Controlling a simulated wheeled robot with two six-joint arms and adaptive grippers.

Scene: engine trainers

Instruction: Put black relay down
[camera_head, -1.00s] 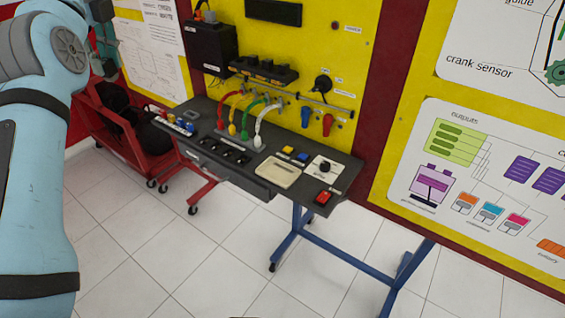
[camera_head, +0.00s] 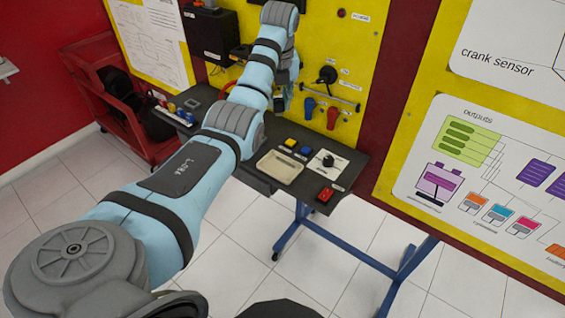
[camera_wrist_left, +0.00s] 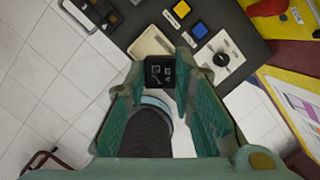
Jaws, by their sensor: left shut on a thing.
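My left gripper (camera_head: 282,95) is over the dark bench, in front of the yellow panel. It is shut on the black relay (camera_wrist_left: 161,72); in the left wrist view the relay sits between the two green fingertips, its marked face toward the camera. In the head view the gripper and my arm mostly hide the relay. A shallow beige tray (camera_head: 280,168) lies on the bench top (camera_head: 345,178), below and to the right of the gripper in the head view. The tray also shows in the left wrist view (camera_wrist_left: 150,42), beyond the relay and apart from it. My right gripper is not in view.
Right of the tray are a yellow button (camera_head: 290,143), a blue button (camera_head: 304,150), a black rotary knob (camera_head: 328,161) and a red switch (camera_head: 325,194). Blue (camera_head: 309,105) and red (camera_head: 333,117) connectors hang on the panel. A red cart (camera_head: 100,100) stands left.

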